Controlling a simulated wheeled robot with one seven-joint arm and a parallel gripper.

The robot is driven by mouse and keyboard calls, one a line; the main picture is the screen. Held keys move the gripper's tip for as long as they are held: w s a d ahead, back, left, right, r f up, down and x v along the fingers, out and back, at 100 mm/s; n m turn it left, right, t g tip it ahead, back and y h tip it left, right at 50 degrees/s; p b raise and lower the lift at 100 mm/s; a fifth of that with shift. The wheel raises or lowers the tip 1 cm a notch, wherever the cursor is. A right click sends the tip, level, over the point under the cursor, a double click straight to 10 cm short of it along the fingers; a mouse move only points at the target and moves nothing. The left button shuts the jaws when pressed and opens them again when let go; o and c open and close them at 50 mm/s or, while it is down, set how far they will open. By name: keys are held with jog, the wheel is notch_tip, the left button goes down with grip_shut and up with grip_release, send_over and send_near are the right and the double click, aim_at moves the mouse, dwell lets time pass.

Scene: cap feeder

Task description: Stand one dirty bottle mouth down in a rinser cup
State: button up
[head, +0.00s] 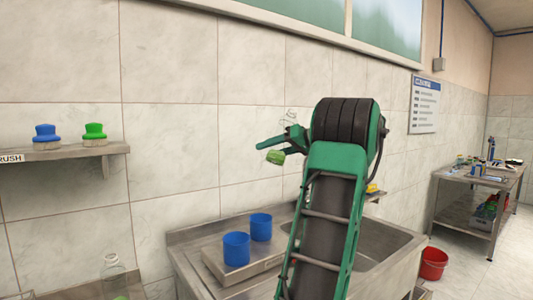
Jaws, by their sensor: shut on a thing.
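My gripper (273,145) is shut on a clear bottle (289,118) with green at its lower end. The bottle is tilted, its clear narrower end up, and hangs in the air in front of the wall. My gripper and arm hide part of it. Two blue cups stand, open side up, on a metal tray at the sink: the near cup (236,249) and the far cup (261,227). Both are below and a little left of my gripper, well apart from the bottle. Another clear bottle (113,276) with green low inside stands upright at the lower left.
The metal sink (190,262) has a basin at the right, partly hidden by my arm. A shelf (70,152) at the left holds a blue brush (46,133) and a green brush (94,131). A red bucket (433,264) and a cluttered table (460,185) are at the right.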

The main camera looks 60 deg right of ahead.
jog(key=m+y, duration=0.1)
jog(key=m, duration=0.1)
jog(key=shift+s+d+m+t+y, duration=0.1)
jog(key=shift+m+t+y, duration=0.2)
jog(key=m+t+y, duration=0.1)
jog(key=m, duration=0.2)
jog(key=m+t+y, duration=0.1)
jog(key=m+t, duration=0.1)
jog(key=m, duration=0.2)
jog(key=w+d+f+m+t+h, duration=0.1)
jog(key=w+f+m+t+h, duration=0.25)
jog(key=m, duration=0.75)
jog(key=w+d+f+m+t+h, duration=0.15)
jog(key=w+f+m+h, duration=0.35)
jog(key=m, duration=0.6)
notch_tip(320, 180, down, 10)
jog(key=shift+w+d+f+g, duration=0.15)
jog(key=shift+w+g, duration=0.2)
jog(key=shift+g, duration=0.05)
jog(key=shift+f+y, duration=0.25)
jog(key=shift+f, duration=0.25)
